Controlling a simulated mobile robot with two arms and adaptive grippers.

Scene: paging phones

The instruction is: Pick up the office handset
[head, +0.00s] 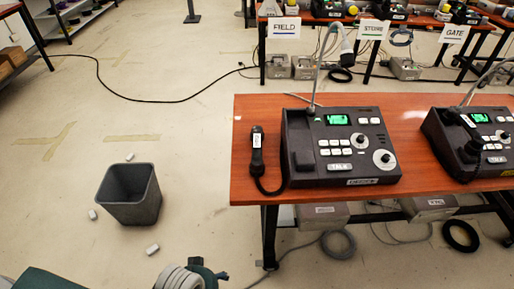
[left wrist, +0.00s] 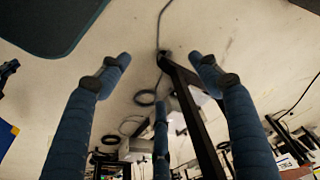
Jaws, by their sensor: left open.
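The black handset (head: 257,158) with a white label lies on the orange-brown desk (head: 245,110), left of the dark paging console (head: 345,150). Its cord runs toward the console's front left. The console's front label is too small to read surely. A second console (head: 480,140) stands to the right, with a handset (head: 462,140) on its left side. My left gripper (left wrist: 160,78) is open and empty in the left wrist view, its blue fingers spread, with floor and a black desk leg beyond. The handset is not recognisable there. My right gripper is not in view.
A grey bin (head: 130,195) stands on the floor left of the desk, with several white scraps around it. Grey boxes (head: 322,214) and coiled cables (head: 338,243) lie under the desk. Another desk with signs such as FIELD (head: 284,27) is behind. The floor at left is mostly clear.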

